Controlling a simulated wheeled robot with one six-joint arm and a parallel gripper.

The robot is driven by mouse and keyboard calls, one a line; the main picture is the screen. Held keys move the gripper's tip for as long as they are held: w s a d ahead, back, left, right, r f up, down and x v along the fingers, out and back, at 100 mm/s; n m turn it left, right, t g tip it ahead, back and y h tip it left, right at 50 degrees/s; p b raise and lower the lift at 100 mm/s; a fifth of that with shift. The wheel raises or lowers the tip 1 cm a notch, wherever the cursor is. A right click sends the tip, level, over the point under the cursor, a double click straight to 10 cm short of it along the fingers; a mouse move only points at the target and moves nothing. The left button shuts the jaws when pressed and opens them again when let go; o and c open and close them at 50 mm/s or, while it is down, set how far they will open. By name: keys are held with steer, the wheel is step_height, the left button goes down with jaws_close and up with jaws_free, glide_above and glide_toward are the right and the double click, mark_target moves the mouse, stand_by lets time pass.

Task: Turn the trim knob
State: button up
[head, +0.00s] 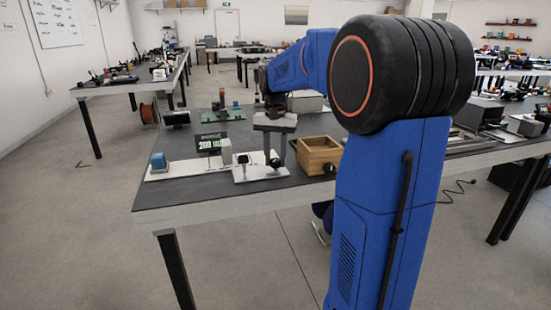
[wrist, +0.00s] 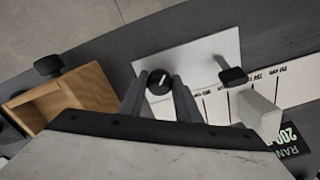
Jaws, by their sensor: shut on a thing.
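The trim knob, a round black knob with a white pointer line, shows in the wrist view (wrist: 159,83) and in the head view (head: 276,163). It stands on a small white plate (head: 246,176) near the table's front edge. My gripper (wrist: 161,84) has one grey finger on each side of the knob and is shut on it. In the head view my gripper (head: 274,156) points down at the plate, and the fingers partly hide the knob. The pointer line slants up and to the right in the wrist view.
A long white scale strip (head: 183,168) carries a pale block (head: 226,151) and a blue block (head: 158,161). A display (head: 209,143) reading 200 stands behind. An open wooden box (head: 319,155) is close on the right.

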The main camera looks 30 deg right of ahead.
mark_target(275, 160)
stand_by(0.4)
steer(key=o, duration=1.1)
steer(key=shift+c, duration=0.2)
steer(key=shift+r, duration=0.1)
step_height(275, 160, up, 17)
steer(key=shift+r, duration=0.15)
steer(key=s+a+f+n+t, duration=0.2)
steer(key=s+a+f+n, duration=0.2)
steer(key=s+a+f, duration=0.3)
steer(key=s+a+f+n+t, duration=0.2)
steer(key=s+a+f, duration=0.6)
steer(key=s+f, duration=1)
steer(key=s+n, duration=0.2)
steer(key=s, duration=0.2)
steer(key=shift+s+a+n+t, duration=0.2)
steer(key=shift+s+n+t, duration=0.15)
steer(key=shift+n+t, duration=0.05)
